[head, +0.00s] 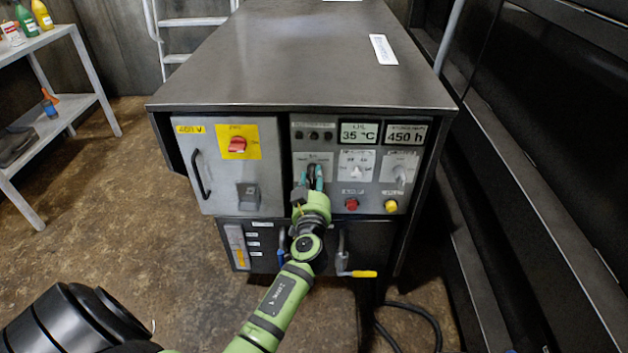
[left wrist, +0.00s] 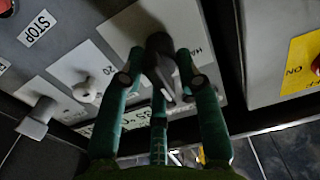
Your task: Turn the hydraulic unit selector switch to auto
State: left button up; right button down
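The selector switch is a black knob on a light label plate in the upper middle of the cabinet front. In the head view my left gripper (head: 315,178) is in front of it and largely hides it. In the left wrist view the knob (left wrist: 159,58) stands between the teal fingertips of my left gripper (left wrist: 160,72), which flank it closely on both sides. I cannot tell whether they press on it. The label lettering is partly covered by the fingers, so the switch setting is not readable. My right gripper is not in view.
The grey cabinet (head: 300,70) also carries a red switch on a yellow plate (head: 238,143), a white selector (head: 357,170), a grey selector (head: 400,176), red (head: 351,204) and yellow (head: 391,206) buttons. A yellow-handled valve (head: 360,273) sits below. A shelf (head: 85,103) stands left.

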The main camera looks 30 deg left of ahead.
pick_arm(q)
jog(key=shift+d+m, duration=0.2)
jog(key=shift+m, duration=0.2)
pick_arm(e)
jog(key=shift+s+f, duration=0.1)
pick_arm(q)
jog(key=shift+b, duration=0.3)
jog(key=shift+w+d+f+m+b, duration=0.15)
jog(key=shift+m+b, duration=0.15)
jog(key=shift+m, duration=1.75)
jog(key=shift+s+f+m+b, duration=0.1)
jog(key=shift+m+b, duration=0.15)
jog(key=shift+m, duration=1.8)
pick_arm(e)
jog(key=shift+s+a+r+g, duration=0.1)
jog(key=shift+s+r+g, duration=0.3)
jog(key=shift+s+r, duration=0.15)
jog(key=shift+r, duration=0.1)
pick_arm(q)
jog(key=o, duration=0.9)
jog(key=shift+f, duration=0.1)
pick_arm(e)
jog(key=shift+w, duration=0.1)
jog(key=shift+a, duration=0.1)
